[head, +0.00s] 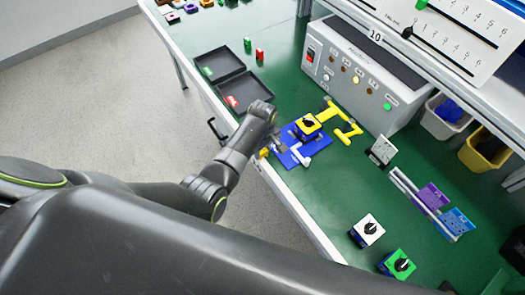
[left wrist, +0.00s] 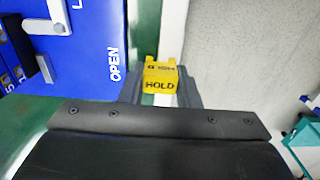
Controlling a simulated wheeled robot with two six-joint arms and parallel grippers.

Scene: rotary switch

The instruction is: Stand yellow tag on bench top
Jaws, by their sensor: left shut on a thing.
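The yellow tag (left wrist: 160,79), lettered HOLD, is between the two grey fingers of my left gripper (left wrist: 160,92) in the left wrist view. The gripper is shut on it. In the head view my left gripper (head: 268,150) is at the bench's near edge, just left of the blue switch board, and only a small yellow bit of the tag (head: 264,153) shows. The green bench top (head: 330,200) lies under and beyond it. In the left wrist view the tag is over the pale bench edge, with floor to the right. My right gripper cannot be made out.
Black trays (head: 245,90) lie to the left. Clear green bench lies right of the board.

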